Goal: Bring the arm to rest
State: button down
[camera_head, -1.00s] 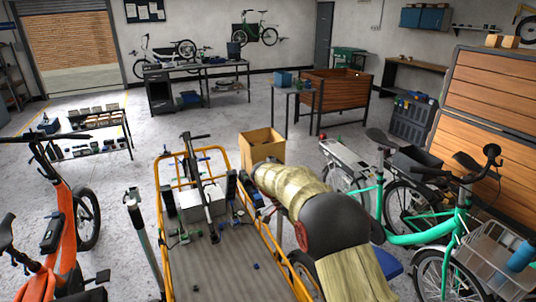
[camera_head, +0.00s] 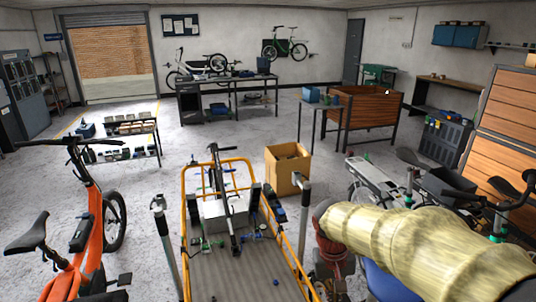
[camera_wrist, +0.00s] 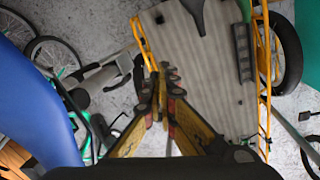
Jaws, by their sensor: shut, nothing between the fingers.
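My gripper (camera_wrist: 160,88) shows in the wrist view with its two yellow and dark fingers meeting at the tips, shut and empty. Behind the tips lies the grey bed of the cargo bike (camera_wrist: 205,70), with a yellow rail beside the fingers. I cannot tell the gap to the rail. In the head view my arm, in a pale yellow sleeve, reaches in from the right and bends down beside the right side of the yellow-framed cargo bike (camera_head: 225,268). My gripper is not clear in that view.
A cardboard box (camera_head: 287,172) stands on the floor behind my arm. A green bike (camera_head: 497,225) stands at the right, partly hidden by my arm. An orange bike (camera_head: 85,240) is at the left. A blue surface (camera_wrist: 40,100) fills the wrist view's left side. Open floor lies behind the cargo bike.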

jog(key=s+d+r+t, duration=0.1)
jog(key=s+r+t, duration=0.2)
jog(key=s+r, duration=0.2)
jog(key=s+r+t+y, duration=0.1)
jog(key=s+r, duration=0.4)
jog(key=s, duration=0.7)
jog(key=shift+d+r+t+y, duration=0.3)
jog(key=shift+d+r+t, duration=0.1)
jog(key=shift+t, duration=0.5)
jog(key=shift+s, duration=0.1)
